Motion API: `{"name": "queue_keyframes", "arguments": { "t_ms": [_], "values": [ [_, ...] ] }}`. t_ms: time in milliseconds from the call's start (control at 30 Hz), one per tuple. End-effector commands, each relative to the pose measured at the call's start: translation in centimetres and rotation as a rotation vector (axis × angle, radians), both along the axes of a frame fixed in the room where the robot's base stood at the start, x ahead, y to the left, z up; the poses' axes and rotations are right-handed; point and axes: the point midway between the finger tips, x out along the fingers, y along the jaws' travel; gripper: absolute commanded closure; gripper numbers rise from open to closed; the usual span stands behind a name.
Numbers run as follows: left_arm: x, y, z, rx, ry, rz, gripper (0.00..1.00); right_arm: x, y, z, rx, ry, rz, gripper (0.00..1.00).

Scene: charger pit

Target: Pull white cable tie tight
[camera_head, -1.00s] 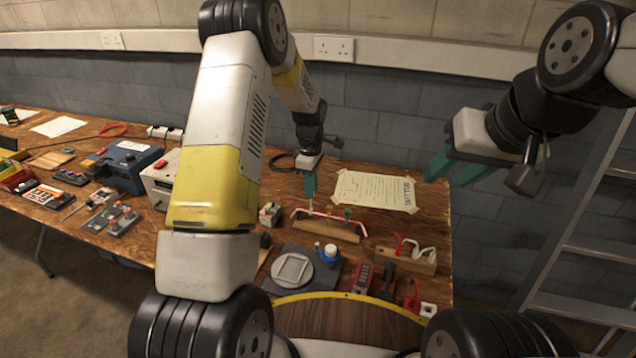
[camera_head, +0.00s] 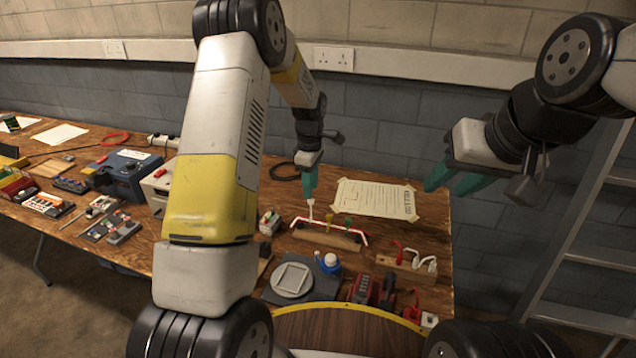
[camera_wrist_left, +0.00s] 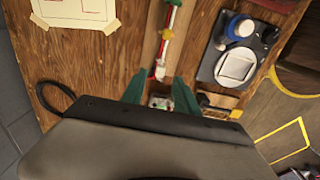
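The white cable tie (camera_head: 310,211) stands up from the left end of a red and white cable (camera_head: 335,229), which runs along a wooden block (camera_head: 327,239). Yellow and green ties stand further right on it. My left gripper (camera_head: 311,190) points down just above the white tie. In the left wrist view its fingers (camera_wrist_left: 160,82) are apart, with the white tie (camera_wrist_left: 159,71) in line with the gap. I see no finger contact with the tie. My right gripper (camera_head: 454,181) is open and empty, raised to the right of the bench.
A taped paper sheet (camera_head: 375,198) lies behind the block. A small box (camera_head: 269,223) sits left of the cable.

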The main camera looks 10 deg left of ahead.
Motion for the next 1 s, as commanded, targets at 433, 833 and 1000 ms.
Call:
{"name": "queue_keyframes", "arguments": {
  "t_ms": [433, 833, 1000],
  "values": [
    [0.0, 0.0, 4.3, 0.0, 0.001, 0.0, 0.64, 0.0, 0.0, 0.0, 0.0, 0.0, 0.0, 0.61],
    [-1.4, 0.3, 7.7, -0.018, -0.042, -0.088, 0.64, 0.0, 0.0, 0.0, 0.0, 0.0, 0.0, 0.61],
    [-5.7, 0.9, 14.5, -0.042, -0.139, -0.314, 0.64, 0.0, 0.0, 0.0, 0.0, 0.0, 0.0, 0.61]
  ]
}}
